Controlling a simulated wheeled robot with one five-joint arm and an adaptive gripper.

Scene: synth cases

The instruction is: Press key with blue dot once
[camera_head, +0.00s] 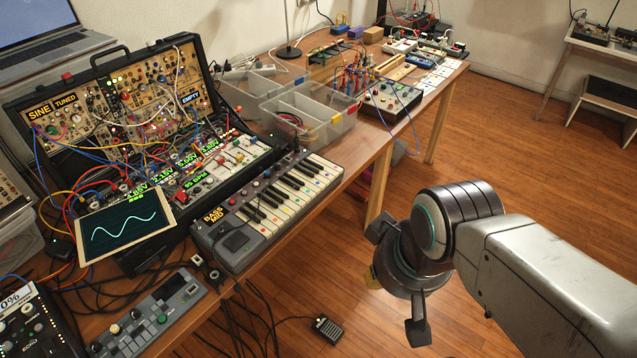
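A small grey keyboard (246,240) labelled "BASS MID" lies on the wooden bench in the middle of the picture. Its white keys (289,200) carry small coloured dots. The dots are too small for me to single out the blue one with certainty. My gripper (398,278) is in front of the bench, over the floor, to the right of and nearer than the keyboard. Its fingers are spread apart and I see nothing between them. It does not touch the keyboard. The hand partly hides its own far side.
A modular synth case (128,118) with many patch cables stands left of the keyboard, with a small waveform screen (125,224) in front. Clear divided bins (318,112) sit behind the keyboard. A grey sequencer (150,315) lies at the lower left. The floor at right is mostly clear.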

